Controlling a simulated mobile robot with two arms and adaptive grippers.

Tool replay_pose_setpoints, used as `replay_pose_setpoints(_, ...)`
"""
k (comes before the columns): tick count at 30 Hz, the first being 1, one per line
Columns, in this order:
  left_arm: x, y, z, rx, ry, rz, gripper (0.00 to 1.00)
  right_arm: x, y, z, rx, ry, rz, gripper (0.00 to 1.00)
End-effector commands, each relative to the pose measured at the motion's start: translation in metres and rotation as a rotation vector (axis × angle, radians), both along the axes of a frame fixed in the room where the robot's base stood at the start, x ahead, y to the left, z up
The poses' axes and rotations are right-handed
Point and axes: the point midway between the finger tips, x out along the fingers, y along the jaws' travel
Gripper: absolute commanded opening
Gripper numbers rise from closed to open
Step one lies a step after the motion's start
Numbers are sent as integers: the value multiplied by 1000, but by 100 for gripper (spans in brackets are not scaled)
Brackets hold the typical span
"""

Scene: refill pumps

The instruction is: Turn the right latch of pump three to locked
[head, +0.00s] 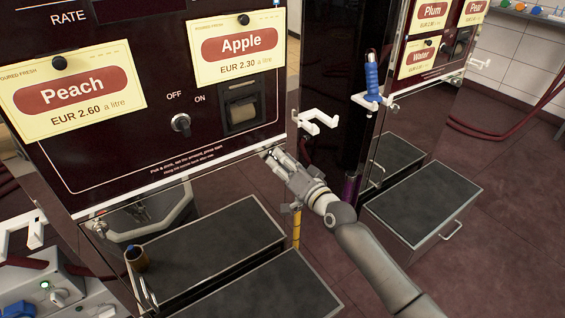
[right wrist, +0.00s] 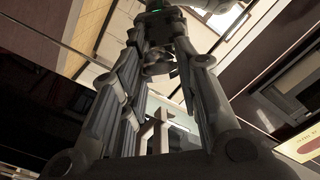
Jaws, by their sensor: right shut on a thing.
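The dark red pump with the Peach and Apple labels (head: 150,105) stands in front of me; no pump number is readable. My right gripper (head: 272,156) is at the lower right corner of its front panel, just below the bright bottom edge. Its fingers are shut on the right latch, which they almost wholly hide, so I cannot tell which way the latch points. In the right wrist view the gripper's fingers (right wrist: 155,110) fill the middle, and the latch cannot be made out. A small fitting, perhaps the left latch (head: 98,228), shows at the panel's lower left corner. My left gripper is not in view.
A white hook (head: 316,121) juts from the pump's right side, close above my right gripper. A blue nozzle (head: 372,78) hangs at the neighbouring pump. Red floor (head: 490,230) is open at right.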

Motion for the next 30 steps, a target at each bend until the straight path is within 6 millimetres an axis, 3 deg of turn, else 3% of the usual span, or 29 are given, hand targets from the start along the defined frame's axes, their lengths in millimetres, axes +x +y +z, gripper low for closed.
replay_pose_setpoints(18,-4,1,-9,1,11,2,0,0,0,0,464,313,-1,6)
replay_pose_setpoints(30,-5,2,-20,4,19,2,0,0,0,0,632,425,-1,6)
